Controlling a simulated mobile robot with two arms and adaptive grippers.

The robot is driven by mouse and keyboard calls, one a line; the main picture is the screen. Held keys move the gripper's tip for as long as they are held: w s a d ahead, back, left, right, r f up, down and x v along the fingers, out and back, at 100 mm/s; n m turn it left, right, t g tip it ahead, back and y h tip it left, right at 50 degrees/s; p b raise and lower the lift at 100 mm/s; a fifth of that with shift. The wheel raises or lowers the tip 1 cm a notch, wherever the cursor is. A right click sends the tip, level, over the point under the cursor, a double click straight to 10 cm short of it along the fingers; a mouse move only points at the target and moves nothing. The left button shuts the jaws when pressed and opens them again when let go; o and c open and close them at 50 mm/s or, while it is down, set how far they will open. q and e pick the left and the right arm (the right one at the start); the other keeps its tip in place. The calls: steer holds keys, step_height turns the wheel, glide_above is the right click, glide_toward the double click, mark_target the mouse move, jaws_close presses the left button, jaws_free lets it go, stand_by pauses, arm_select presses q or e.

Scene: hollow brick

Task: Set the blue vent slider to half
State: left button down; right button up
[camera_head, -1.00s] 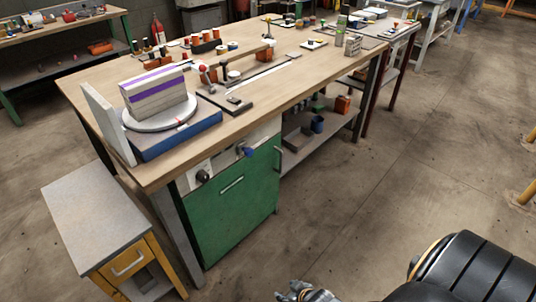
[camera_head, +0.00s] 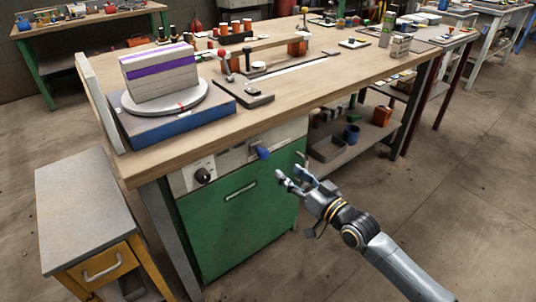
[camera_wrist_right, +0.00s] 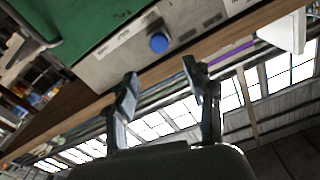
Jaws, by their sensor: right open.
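The blue vent slider (camera_head: 262,152) is a small blue knob on the pale control panel (camera_head: 230,160) above the green cabinet door, under the workbench top. In the right wrist view the blue slider (camera_wrist_right: 159,43) shows as a round knob beyond the fingertips, between them. My right gripper (camera_head: 294,178) is open and empty, a little below and to the right of the slider, apart from it. Its two fingers (camera_wrist_right: 161,72) stand wide apart in the wrist view. The slider's track and markings are too small to read. My left gripper is out of view.
A black dial (camera_head: 204,175) sits left on the same panel. The green door (camera_head: 235,225) has a bar handle. A wooden bench top (camera_head: 200,140) overhangs the panel. A grey-topped yellow cabinet (camera_head: 80,205) stands left. The floor in front is clear.

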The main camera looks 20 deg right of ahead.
mark_target(266, 154)
steer(key=b+x, duration=0.1)
steer(key=x, duration=0.5)
steer(key=shift+w+a+f, duration=0.1)
steer(key=shift+w+a, duration=0.05)
steer(key=shift+w, duration=0.25)
steer(key=b+x, duration=0.1)
steer(key=x, duration=0.3)
steer(key=shift+f, duration=0.1)
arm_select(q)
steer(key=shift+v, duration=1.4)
arm_select(e)
steer(key=shift+w+a, duration=0.25)
steer(key=shift+w, duration=0.35)
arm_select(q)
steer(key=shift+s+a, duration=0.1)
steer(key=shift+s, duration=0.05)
arm_select(e)
steer(key=shift+c, duration=0.2)
jaws_close()
